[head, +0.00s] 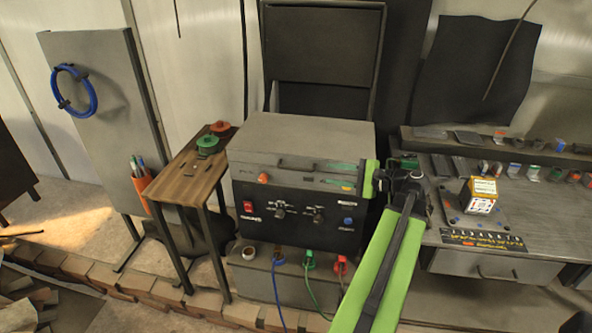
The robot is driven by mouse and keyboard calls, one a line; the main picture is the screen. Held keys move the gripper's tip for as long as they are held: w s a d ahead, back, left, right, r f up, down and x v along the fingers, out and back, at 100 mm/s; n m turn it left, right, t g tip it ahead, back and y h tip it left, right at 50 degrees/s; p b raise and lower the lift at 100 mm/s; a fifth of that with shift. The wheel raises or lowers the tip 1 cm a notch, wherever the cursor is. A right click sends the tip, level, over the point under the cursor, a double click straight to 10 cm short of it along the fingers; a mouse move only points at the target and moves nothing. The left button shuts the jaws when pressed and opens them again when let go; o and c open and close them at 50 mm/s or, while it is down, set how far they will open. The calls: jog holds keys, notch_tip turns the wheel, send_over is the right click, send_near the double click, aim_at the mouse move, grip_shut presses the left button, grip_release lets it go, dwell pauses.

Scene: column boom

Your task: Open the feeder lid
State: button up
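The feeder (300,205) is a grey box with a black control panel on its front, standing in the middle of the head view. Its flat grey lid (300,133) is down, with a thin dark handle (296,163) along its front edge. My green arm comes up from the bottom right. My gripper (370,180) is at the front right corner of the feeder, to the right of the handle. I cannot tell whether it touches the feeder. Its fingers are too small and partly hidden to show if they are open.
A narrow wooden table (185,170) with green and orange spools stands left of the feeder. A grey workbench (490,262) with a small yellow-and-white box (478,195) stands to the right. Coloured cables hang below the feeder. A dark framed panel (322,45) rises behind the lid.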

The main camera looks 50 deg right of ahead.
aim_at(300, 169)
jog(key=b+x, duration=0.2)
jog(key=x, duration=1.3)
jog(key=shift+s+d+f+b, duration=0.1)
jog(key=shift+b, duration=0.25)
jog(key=shift+c, duration=0.2)
grip_shut()
